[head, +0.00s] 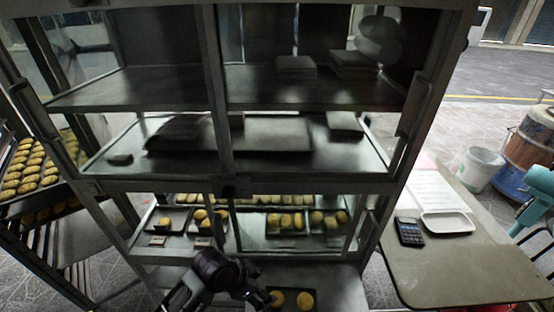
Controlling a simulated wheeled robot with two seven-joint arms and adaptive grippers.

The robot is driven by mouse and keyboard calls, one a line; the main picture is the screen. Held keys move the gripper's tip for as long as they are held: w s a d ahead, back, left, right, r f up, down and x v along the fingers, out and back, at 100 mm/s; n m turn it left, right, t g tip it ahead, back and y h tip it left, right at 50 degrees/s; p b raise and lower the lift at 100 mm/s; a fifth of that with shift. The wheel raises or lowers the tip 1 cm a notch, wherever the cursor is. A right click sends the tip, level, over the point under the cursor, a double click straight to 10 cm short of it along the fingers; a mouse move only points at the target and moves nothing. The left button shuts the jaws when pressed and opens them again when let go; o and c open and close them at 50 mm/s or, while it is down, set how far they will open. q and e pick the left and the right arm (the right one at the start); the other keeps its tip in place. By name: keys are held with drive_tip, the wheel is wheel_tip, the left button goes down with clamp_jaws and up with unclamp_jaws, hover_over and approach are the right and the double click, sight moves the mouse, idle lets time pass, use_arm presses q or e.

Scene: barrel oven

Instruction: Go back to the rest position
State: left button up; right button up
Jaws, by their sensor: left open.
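My left gripper (258,297) is at the bottom middle of the head view, in front of the display cabinet's lower part. Its arm comes up from the bottom left. Its dark fingers are small and partly cut off by the frame edge, and it is open. A dark tray with two round buns (292,299) lies just right of the fingers, on the cabinet's low ledge. I cannot tell whether the fingers touch the tray. My right gripper is not in view.
The glass-fronted cabinet (215,90) fills the middle, with trays of buns on its lower shelf. A rack with a bun tray (32,168) stands left. A table (470,262) at right holds a calculator (410,232) and a white tray (447,222). A bucket (481,168) stands behind.

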use_arm(q)
drive_tip(key=s+a+r+n+t+y, duration=0.1)
drive_tip(key=s+a+n+y, duration=0.15)
drive_tip(key=a+n, duration=0.45)
drive_tip(key=s+a+r+n+y, duration=0.1)
drive_tip(key=s+a+n+y, duration=0.2)
drive_tip(key=a, duration=0.7)
drive_tip(key=s+a+f+g, duration=0.1)
drive_tip(key=s+f, duration=0.1)
drive_tip(key=f, duration=1.5)
drive_tip(key=s+a+f, duration=0.1)
drive_tip(key=s+f, duration=0.1)
drive_tip(key=f, duration=1.5)
drive_tip(key=s+a+f, duration=0.3)
drive_tip(key=s+f, duration=0.6)
drive_tip(key=s, duration=0.1)
drive_tip(key=s+a+f+g, duration=0.1)
drive_tip(key=s+a+f, duration=0.2)
drive_tip(key=s+f, duration=0.7)
drive_tip(key=shift+s, duration=0.3)
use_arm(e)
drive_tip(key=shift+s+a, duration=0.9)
